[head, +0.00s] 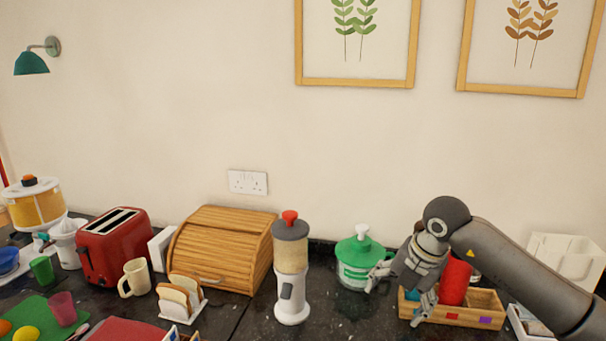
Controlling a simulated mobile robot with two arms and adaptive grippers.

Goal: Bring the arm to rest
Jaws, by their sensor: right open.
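My right arm comes in from the right edge of the head view and reaches down to the counter. My right gripper (396,294) is open, its two fingers spread apart over the left end of a wooden box. Nothing shows between the fingers. A green-lidded pot (355,262) stands just left of the gripper, close to one finger; I cannot tell whether they touch. A red cylinder (455,281) stands in the wooden box (462,316), behind and right of the gripper. My left gripper is not in view.
A dispenser with a red knob (291,262), a wooden bread box (222,248), a toast rack (181,297), a cream mug (135,278) and a red toaster (114,246) stand to the left. A white container (565,258) is behind my arm. Bare counter shows between dispenser and wooden box.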

